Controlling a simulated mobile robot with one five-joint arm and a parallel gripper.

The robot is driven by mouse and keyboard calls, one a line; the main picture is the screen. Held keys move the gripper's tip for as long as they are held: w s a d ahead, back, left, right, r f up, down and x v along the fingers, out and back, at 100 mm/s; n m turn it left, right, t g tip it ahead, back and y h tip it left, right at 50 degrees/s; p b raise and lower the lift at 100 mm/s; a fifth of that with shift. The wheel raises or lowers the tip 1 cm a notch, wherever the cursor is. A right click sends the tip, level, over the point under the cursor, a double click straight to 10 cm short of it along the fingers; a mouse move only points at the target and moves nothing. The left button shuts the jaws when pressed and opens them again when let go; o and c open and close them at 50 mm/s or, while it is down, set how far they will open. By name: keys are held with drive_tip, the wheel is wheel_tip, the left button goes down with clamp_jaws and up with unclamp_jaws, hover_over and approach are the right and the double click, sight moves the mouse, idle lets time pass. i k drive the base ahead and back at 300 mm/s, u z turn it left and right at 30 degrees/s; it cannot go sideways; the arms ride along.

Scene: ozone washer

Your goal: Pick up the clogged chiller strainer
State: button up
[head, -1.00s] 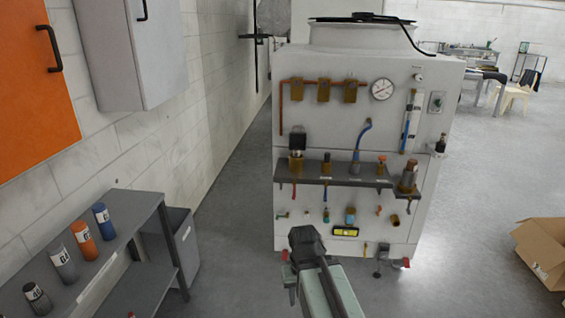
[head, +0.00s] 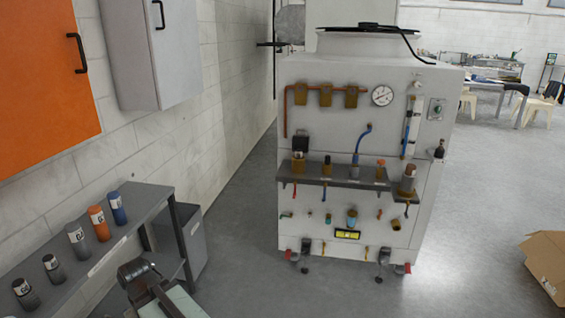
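Several labelled cylinders stand upright on the grey shelf (head: 168,193) at the lower left. They are a black one (head: 26,294), a dark grey one (head: 54,269), a taller grey one (head: 79,241), an orange one (head: 99,223) and a blue one (head: 117,208). I cannot tell which thing is the clogged chiller strainer; the labels are too small to read surely. The dark end of my arm with my gripper (head: 136,270) is at the bottom, just right of the shelf and apart from the cylinders. Its fingers cannot be made out.
A white machine (head: 440,110) with pipes, a gauge (head: 382,96) and a small ledge (head: 320,182) of fittings stands ahead. A grey bin (head: 196,240) stands beside the shelf. A cardboard box (head: 548,262) is at the right. Floor between machine and box is clear.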

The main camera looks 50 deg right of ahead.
sight(298, 151)
drive_tip(key=u, duration=0.15)
drive_tip(key=i, duration=0.95)
drive_tip(key=z, duration=0.4)
